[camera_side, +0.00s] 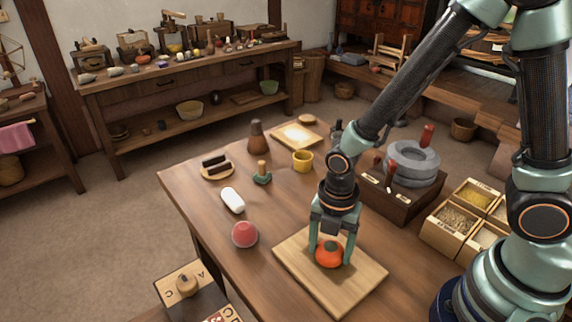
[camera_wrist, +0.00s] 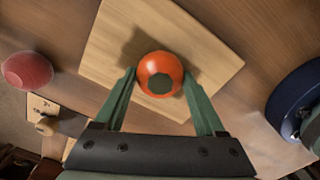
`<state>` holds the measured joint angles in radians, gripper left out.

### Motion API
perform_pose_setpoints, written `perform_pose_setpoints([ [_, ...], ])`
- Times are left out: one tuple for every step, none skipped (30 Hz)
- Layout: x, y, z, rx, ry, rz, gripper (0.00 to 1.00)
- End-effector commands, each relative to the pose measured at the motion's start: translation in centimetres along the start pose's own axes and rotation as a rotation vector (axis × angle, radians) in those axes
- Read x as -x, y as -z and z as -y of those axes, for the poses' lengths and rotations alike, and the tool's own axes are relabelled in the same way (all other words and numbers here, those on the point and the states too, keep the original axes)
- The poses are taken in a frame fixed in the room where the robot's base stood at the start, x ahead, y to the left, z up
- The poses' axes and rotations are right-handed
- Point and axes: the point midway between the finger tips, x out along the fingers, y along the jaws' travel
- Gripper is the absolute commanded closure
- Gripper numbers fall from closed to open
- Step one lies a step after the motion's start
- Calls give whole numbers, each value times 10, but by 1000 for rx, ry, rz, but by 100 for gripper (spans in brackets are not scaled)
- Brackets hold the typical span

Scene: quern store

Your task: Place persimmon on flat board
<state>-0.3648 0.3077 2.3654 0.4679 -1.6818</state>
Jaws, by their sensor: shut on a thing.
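The persimmon (camera_side: 329,254) is orange-red with a dark green calyx on top. My gripper (camera_side: 331,248) points down and is shut on it, one green finger on each side. In the wrist view the persimmon (camera_wrist: 160,74) sits between the fingertips of my gripper (camera_wrist: 160,82). The flat board (camera_side: 350,290) is a pale wooden square on the table, directly below the persimmon; it also shows in the wrist view (camera_wrist: 110,50). The persimmon is over the board's middle, at or just above its surface. I cannot tell whether it touches the wood.
A yellow cup (camera_side: 302,160) is behind. A stone quern (camera_side: 413,163) and grain boxes (camera_side: 450,222) stand to the right. The table's left side has bare room.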

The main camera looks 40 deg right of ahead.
Motion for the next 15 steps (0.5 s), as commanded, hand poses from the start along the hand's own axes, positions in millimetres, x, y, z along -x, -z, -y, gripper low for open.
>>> perform_pose_setpoints([
  [0,0,0,0,-1,0,88],
  [0,0,0,0,-1,0,88],
  [0,0,0,0,-1,0,88],
  [0,0,0,0,-1,0,88],
  [0,0,0,0,-1,0,88],
  [0,0,0,0,-1,0,88],
  [0,0,0,0,-1,0,88],
  [-1,0,0,0,0,0,88],
  [-2,0,0,0,0,0,88],
  [-3,0,0,0,1,0,88],
  [-4,0,0,0,1,0,88],
  [-3,0,0,0,0,0,12],
  [-3,0,0,0,0,0,1],
  [-3,0,0,0,0,0,0],
  [-3,0,0,0,0,0,0],
])
